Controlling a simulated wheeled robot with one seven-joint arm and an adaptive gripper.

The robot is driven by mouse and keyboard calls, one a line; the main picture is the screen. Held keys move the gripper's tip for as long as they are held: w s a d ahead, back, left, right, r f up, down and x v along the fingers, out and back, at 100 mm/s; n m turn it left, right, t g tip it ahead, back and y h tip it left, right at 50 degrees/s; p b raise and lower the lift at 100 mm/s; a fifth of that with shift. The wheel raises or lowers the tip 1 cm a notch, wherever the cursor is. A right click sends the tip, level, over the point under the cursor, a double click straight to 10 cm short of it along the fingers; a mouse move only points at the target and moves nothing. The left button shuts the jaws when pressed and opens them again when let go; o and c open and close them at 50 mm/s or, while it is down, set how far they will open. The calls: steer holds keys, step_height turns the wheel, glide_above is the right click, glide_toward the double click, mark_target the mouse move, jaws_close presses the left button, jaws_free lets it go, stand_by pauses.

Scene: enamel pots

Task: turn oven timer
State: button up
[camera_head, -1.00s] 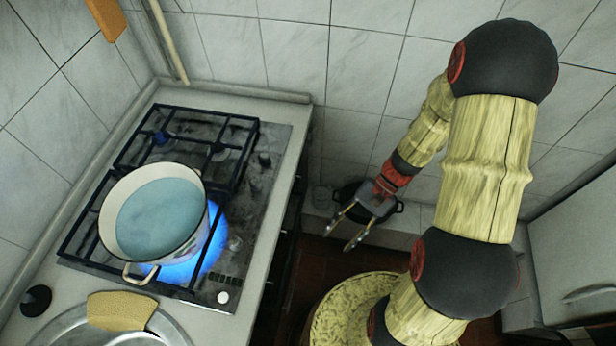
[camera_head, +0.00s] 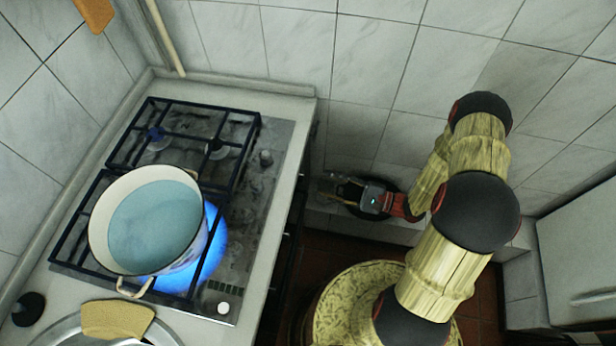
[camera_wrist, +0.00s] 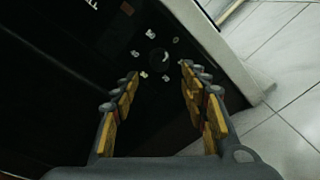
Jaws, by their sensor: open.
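In the wrist view a dark round dial (camera_wrist: 158,58) with a pale mark sits on a black panel, ringed by several small white marks. I take it to be the oven timer. My gripper (camera_wrist: 160,70) is open, with its yellow-padded fingers on either side of the dial in the picture. I cannot tell the remaining gap or whether they touch it. In the head view my gripper (camera_head: 329,190) is right of the stove's front face, pointing left toward it. The dial is hidden there.
A cream pot (camera_head: 103,226) of blue liquid stands over a lit flame on the hob (camera_head: 240,215). A tan sponge (camera_head: 117,320) lies at the metal sink rim. A dark pot (camera_head: 352,190) sits on the low ledge behind my gripper. The tiled wall is close behind.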

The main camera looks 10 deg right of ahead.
mark_target(300, 177)
steer(key=b+x, duration=0.1)
steer(key=x, duration=0.6)
steer(key=shift+a+b, duration=0.3)
steer(key=shift+b, duration=0.05)
steer(key=shift+w, duration=0.1)
steer(key=shift+c, duration=1.3)
jaws_close()
